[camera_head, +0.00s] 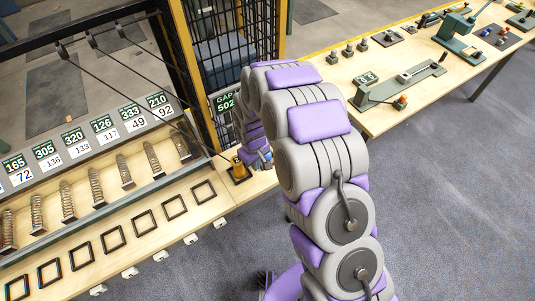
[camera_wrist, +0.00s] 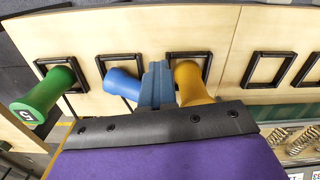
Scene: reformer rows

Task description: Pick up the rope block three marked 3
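In the wrist view my gripper (camera_wrist: 157,84) shows as blue-grey fingers close together at the picture's middle, with no gap visible between them and no block held. A blue block (camera_wrist: 121,84) is just left of the fingers and a yellow block (camera_wrist: 192,84) just right, partly hidden behind them. No mark shows on the blue or yellow block, so I cannot tell which is 3. In the head view a yellow block (camera_head: 238,168) stands beside my gripper (camera_head: 266,160).
Each block is at a black square frame; empty frames (camera_wrist: 268,70) lie to the right. In the head view a bench holds a row of empty frames (camera_head: 113,239) and springs (camera_head: 125,173) under number cards. A mesh post (camera_head: 215,60) stands behind. Another bench (camera_head: 420,60) holds tools.

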